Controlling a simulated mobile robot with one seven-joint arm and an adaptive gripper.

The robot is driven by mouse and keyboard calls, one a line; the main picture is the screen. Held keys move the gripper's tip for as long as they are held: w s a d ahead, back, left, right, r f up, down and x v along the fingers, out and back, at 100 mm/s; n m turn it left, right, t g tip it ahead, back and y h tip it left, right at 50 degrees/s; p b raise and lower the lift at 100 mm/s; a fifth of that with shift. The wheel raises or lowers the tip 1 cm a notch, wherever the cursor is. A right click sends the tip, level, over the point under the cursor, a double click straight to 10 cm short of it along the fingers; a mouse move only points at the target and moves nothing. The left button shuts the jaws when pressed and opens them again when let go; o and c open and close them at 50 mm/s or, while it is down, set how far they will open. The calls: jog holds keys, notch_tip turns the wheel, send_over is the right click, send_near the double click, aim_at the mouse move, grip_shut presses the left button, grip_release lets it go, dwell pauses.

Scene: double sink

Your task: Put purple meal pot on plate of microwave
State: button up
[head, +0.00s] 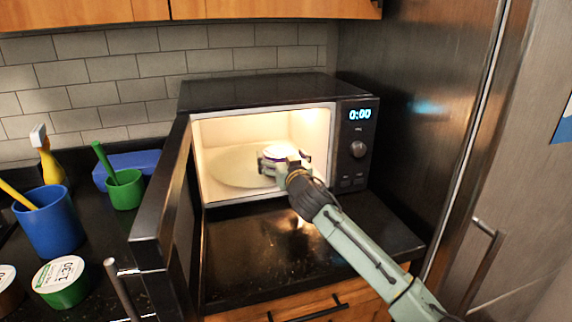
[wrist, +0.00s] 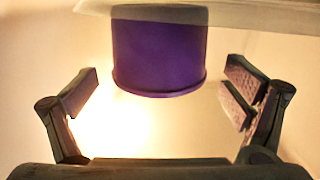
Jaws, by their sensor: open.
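The purple meal pot (head: 278,151) is inside the open microwave (head: 260,92), on the right part of its round plate (head: 228,168). In the head view its pale lid shows, and my gripper hides much of its body. In the wrist view the purple meal pot (wrist: 158,50) is upside down in the picture, its base against the plate (wrist: 245,14). My gripper (head: 285,163) reaches in through the microwave opening. In the wrist view my gripper (wrist: 160,78) is open, with a finger on each side of the pot and a clear gap on both sides.
The microwave door (head: 163,205) stands open to the left. A blue cup (head: 50,222), a green cup (head: 125,190) and a green meal pot (head: 61,282) stand on the left counter. The counter (head: 270,255) before the microwave is clear. A fridge (head: 430,110) stands at right.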

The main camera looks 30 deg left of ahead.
jog(key=b+v, duration=0.3)
jog(key=v, duration=0.8)
jog(key=shift+s+d, duration=0.25)
